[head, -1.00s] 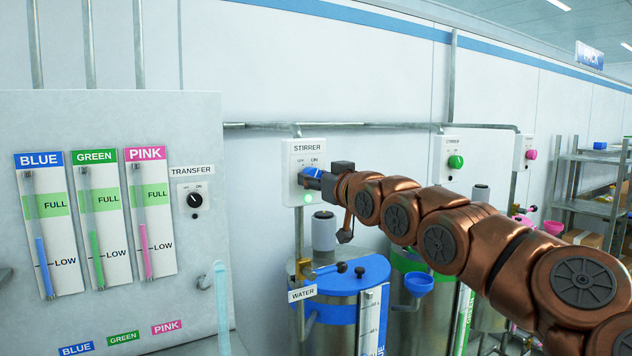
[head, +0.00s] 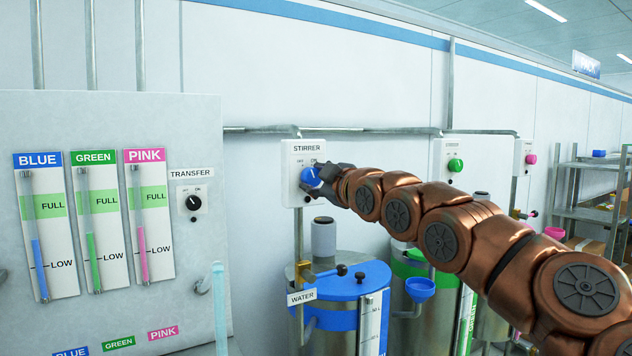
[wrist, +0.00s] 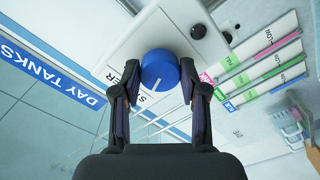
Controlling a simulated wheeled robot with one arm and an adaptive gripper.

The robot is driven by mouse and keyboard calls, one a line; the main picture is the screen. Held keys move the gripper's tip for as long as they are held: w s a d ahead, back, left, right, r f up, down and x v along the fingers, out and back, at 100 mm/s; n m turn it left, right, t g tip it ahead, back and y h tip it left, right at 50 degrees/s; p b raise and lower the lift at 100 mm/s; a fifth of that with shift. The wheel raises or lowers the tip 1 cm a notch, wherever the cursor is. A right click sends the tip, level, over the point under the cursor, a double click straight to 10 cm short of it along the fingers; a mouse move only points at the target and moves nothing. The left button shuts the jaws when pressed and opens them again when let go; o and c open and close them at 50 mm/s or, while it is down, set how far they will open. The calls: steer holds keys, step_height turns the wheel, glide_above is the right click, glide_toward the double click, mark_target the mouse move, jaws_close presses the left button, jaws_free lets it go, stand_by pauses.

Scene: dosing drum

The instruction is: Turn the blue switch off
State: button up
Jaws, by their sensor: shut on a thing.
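The blue switch (head: 309,176) is a round knob on the white STIRRER plate (head: 291,190), with OFF and ON printed above it. My gripper (head: 318,180) is shut on it in the head view. In the wrist view, the two fingertips (wrist: 160,92) sit on either side of the blue knob (wrist: 158,68). A white pointer line shows on the knob's face. The gripper covers part of the plate and of the knob's right side.
A blue-lidded WATER tank (head: 350,282) stands below the switch. A TRANSFER switch (head: 194,203) is on the panel to the left. Green (head: 455,164) and pink (head: 531,159) knobs are on plates to the right. Pipes run along the wall.

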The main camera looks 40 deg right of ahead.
steer(key=shift+n, duration=0.7)
steer(key=o, duration=1.1)
steer(key=shift+o, duration=0.2)
steer(key=s+a, duration=0.1)
steer(key=s, duration=1.1)
